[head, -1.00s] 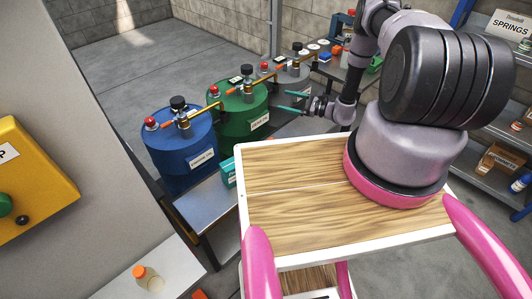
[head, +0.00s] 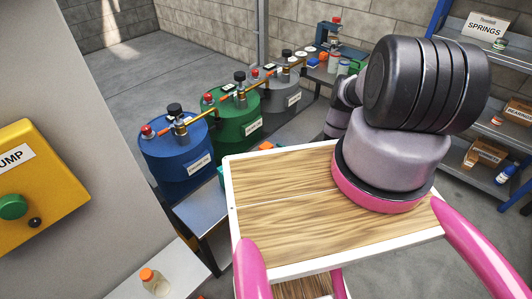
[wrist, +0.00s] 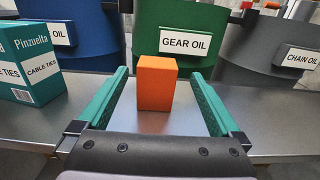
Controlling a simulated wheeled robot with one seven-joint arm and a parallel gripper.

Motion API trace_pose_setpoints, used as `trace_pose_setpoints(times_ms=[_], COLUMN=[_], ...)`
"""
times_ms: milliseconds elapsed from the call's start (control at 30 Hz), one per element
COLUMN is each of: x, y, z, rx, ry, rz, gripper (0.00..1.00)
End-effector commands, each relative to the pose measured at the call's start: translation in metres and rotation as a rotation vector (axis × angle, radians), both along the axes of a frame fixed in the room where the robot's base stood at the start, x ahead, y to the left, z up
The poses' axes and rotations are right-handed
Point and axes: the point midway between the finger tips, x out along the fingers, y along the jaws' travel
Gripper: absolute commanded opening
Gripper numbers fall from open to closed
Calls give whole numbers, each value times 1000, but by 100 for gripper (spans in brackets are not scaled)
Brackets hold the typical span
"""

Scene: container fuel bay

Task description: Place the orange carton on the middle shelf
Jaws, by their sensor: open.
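The orange carton (wrist: 156,84) stands upright on a grey metal bench (wrist: 150,122) in the wrist view, in front of the green gear oil drum. My gripper (wrist: 160,85) is open, with one teal finger on each side of the carton and a visible gap on both sides. In the head view my gripper is hidden behind my own body. A small orange patch past the wooden top's far edge may be the carton. The shelf rack (head: 497,127) stands at the right of the head view, partly cut off, with several levels.
A teal cable ties box (wrist: 30,62) stands left of my gripper on the bench. Blue (head: 176,158), green (head: 232,120) and grey (head: 279,97) drums stand behind it. A yellow pump box (head: 38,175) is at left. Labelled springs (head: 487,27) and bearings (head: 488,154) boxes occupy the rack.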

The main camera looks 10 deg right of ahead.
Motion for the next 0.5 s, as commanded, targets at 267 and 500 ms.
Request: trace_pose_setpoints(times_ms=[267,500], x=[28,40], y=[27,34], z=[-1,-1], rx=[-2,0], ry=[-3,0], rz=[4,1], gripper=[100,100])
